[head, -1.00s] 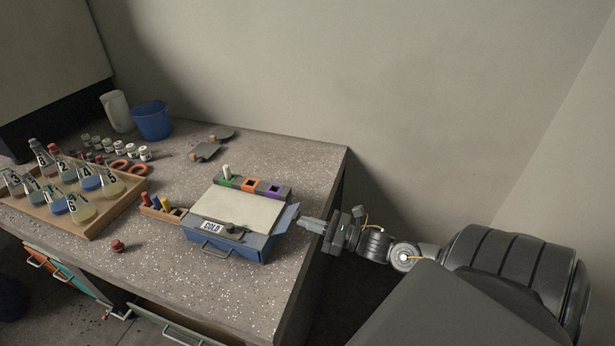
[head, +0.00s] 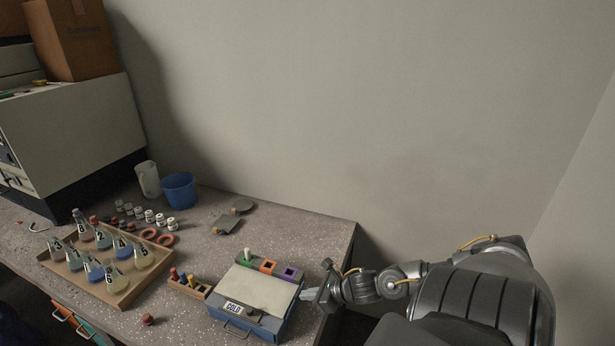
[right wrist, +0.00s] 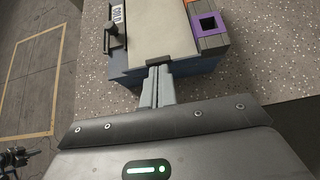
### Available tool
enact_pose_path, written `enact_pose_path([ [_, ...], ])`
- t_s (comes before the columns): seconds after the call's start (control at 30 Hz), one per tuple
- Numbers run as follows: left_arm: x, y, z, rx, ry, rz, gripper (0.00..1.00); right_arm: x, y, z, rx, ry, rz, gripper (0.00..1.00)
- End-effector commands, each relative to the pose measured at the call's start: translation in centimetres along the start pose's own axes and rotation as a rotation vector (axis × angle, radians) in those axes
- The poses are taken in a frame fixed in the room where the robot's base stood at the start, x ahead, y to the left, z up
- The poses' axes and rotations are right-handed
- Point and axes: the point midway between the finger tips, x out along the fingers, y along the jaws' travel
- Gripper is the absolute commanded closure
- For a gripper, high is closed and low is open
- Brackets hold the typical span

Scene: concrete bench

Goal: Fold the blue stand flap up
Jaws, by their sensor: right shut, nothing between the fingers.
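The blue stand (head: 285,324) is a box with a pale top and a "COLD" label, at the bench's front right. The right wrist view shows its blue side (right wrist: 200,66) and a small dark piece (right wrist: 171,60) at the top edge. I cannot clearly tell the flap from the stand's side; the gripper partly hides that area. My right gripper (head: 308,295) is at the stand's right side, fingers shut and empty. In the right wrist view the fingertips (right wrist: 158,72) are at the blue side, by the dark piece; contact is unclear. My left gripper is out of view.
A block with green, orange and purple sockets (head: 268,266) lies behind the stand. A small wooden rack (head: 190,288) is on its left, with a tray of numbered flasks (head: 122,298) further left. A blue bucket (head: 179,190) stands at the back. The bench ends just right of the stand.

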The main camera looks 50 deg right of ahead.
Motion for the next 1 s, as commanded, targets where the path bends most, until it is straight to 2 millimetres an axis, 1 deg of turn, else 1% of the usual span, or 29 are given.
enact_pose_path([
  [0.03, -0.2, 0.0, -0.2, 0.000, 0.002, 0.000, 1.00, 0.2, 0.0, 0.8, -0.007, 0.027, 0.002, 1.00],
  [0.1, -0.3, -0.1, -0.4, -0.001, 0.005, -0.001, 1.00, 0.6, 0.1, 1.1, -0.008, 0.068, 0.004, 1.00],
  [0.3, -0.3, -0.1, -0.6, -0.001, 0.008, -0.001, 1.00, 1.4, 0.4, 1.7, -0.008, 0.079, 0.011, 1.00],
  [0.57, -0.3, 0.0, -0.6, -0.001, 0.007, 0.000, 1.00, 1.8, 0.5, 2.2, -0.010, 0.076, 0.015, 1.00],
  [1.0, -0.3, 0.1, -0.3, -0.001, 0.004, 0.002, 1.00, 1.8, 0.5, 2.5, -0.011, 0.071, 0.016, 1.00],
])
